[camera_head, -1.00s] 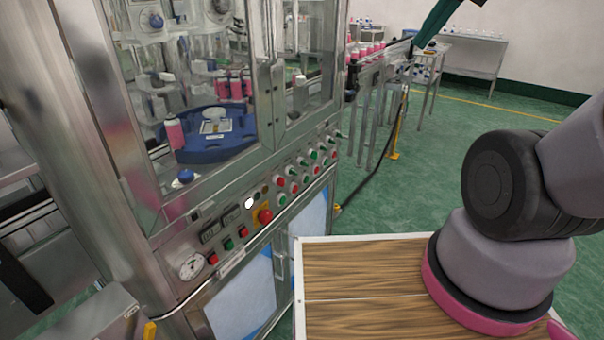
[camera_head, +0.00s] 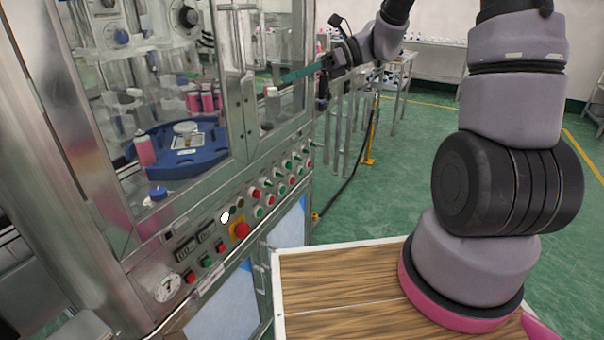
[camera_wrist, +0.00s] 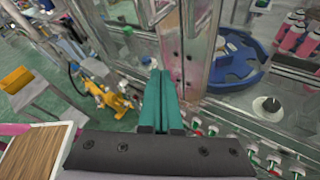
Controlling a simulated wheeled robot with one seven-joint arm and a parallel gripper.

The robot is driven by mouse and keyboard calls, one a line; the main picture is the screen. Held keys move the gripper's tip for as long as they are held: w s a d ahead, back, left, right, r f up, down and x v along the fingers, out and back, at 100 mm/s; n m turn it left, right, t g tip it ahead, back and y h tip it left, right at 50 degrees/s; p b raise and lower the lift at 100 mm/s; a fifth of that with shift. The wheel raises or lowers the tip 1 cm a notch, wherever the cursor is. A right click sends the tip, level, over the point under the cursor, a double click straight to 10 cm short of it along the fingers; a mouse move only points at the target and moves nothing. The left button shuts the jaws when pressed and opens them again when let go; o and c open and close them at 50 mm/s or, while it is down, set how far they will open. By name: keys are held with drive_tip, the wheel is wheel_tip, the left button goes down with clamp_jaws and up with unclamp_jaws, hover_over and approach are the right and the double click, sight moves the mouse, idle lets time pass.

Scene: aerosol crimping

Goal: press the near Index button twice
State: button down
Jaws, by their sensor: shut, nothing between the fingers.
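The control panel (camera_head: 215,240) runs along the machine's front, with several red and green buttons. At its near end are a red button (camera_head: 190,277), a green button (camera_head: 205,261) and another red button (camera_head: 221,246). A blue dome (camera_head: 158,193) sits higher, by the window's near lower corner. The labels are too small to read, so I cannot tell which is the near Index button. My gripper (camera_head: 303,72) has its teal fingers shut and empty, above the panel's far end by the glass. In the wrist view, the shut fingers (camera_wrist: 158,78) point at the machine frame.
A red emergency knob on yellow (camera_head: 240,230) sticks out of the panel. Glass doors with metal handles (camera_head: 248,95) stand above it. A blue star wheel (camera_head: 185,158) is behind the glass.

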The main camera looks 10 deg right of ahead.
sight(301, 172)
drive_tip(key=w+d+f+m+t, duration=0.1)
drive_tip(key=w+f+m+t, duration=0.3)
drive_tip(key=w+f+m, duration=0.2)
drive_tip(key=w+d+f+m+t+y, duration=0.1)
drive_tip(key=w+f+m+t, duration=0.3)
drive_tip(key=m, duration=0.5)
drive_tip(key=w+d+f+m+t+y, duration=0.1)
drive_tip(key=w+d+f+m+t, duration=0.1)
drive_tip(key=w+f+m+t, duration=0.3)
drive_tip(key=shift+w+d+f+m, duration=0.1)
drive_tip(key=shift+w+f+m, duration=0.5)
drive_tip(key=shift+w+f, duration=0.35)
drive_tip(key=shift+w+d+f+m, duration=0.1)
drive_tip(key=shift+w+f+m, duration=0.55)
drive_tip(key=shift+f, duration=0.4)
drive_tip(key=d+f+m+t+h, duration=0.2)
drive_tip(key=d+f+m+h, duration=0.1)
drive_tip(key=f, duration=0.5)
drive_tip(key=d+f+m+t+h, duration=0.2)
drive_tip(key=d+f+m+h, duration=0.2)
drive_tip(key=f+m+h, duration=0.2)
drive_tip(key=d+f+m+t+h, duration=0.2)
drive_tip(key=d+f+m+h, duration=0.1)
drive_tip(key=f+m, duration=0.5)
wheel_tip(301, 172, down, 2)
drive_tip(key=shift+s+d+f+h, duration=0.2)
drive_tip(key=shift+s+d+h, duration=0.2)
drive_tip(key=shift+h, duration=0.3)
drive_tip(key=shift+w+m, duration=0.1)
drive_tip(key=shift+m, duration=0.15)
